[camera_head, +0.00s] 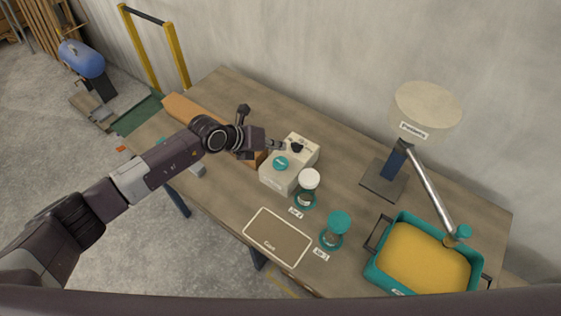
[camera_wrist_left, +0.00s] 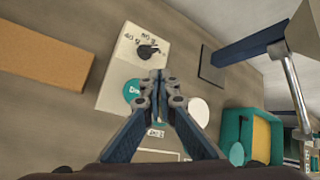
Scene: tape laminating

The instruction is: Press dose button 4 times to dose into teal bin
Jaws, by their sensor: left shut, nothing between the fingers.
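The dose button (camera_head: 280,163) is a round teal button on a cream control box (camera_head: 290,180), which also carries a black knob (camera_head: 297,147). In the left wrist view the dose button (camera_wrist_left: 132,91) lies just left of my fingertips. My left gripper (camera_head: 279,144) is shut and empty, above the box near the button and knob. I cannot tell whether it touches the box. The teal bin (camera_head: 376,274) stands at the table's right end, with a yellow fill inside. A metal tube (camera_head: 430,188) slopes from the cream dispenser (camera_head: 427,107) to above the bin. My right gripper is out of view.
A white-lidded jar (camera_head: 308,181) and a teal-lidded jar (camera_head: 339,222) stand between the box and the bin. A labelled, white-outlined mat (camera_head: 277,236) lies at the front edge. A long orange-brown block (camera_head: 190,112) lies behind my left arm.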

